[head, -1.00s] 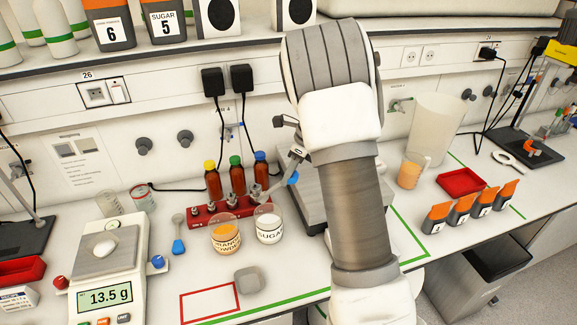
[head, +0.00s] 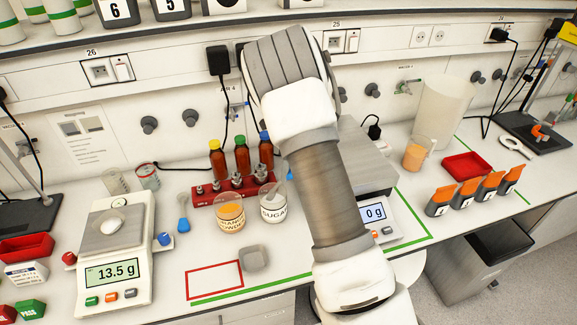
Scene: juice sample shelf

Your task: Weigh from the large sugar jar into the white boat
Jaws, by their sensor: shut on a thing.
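A glass jar labelled SUGAR (head: 273,213) with white contents stands on the bench, left of my arm. A thin pale shaft seems to rise at its right side, partly behind my arm; I cannot tell what it is. A small white rounded thing, seemingly the white boat (head: 113,226), sits on the pan of the left balance (head: 112,272), which reads 13.5 g. My gripper is hidden behind my own arm, so its fingers and anything in them do not show.
An orange powder jar (head: 231,222) touches or nearly touches the sugar jar. Behind stands a red rack (head: 212,198) with brown bottles. A blue scoop (head: 183,222) and grey dish (head: 254,258) lie nearby. The right balance (head: 376,214), partly covered, shows 0 g. The red-outlined area (head: 190,286) is bare.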

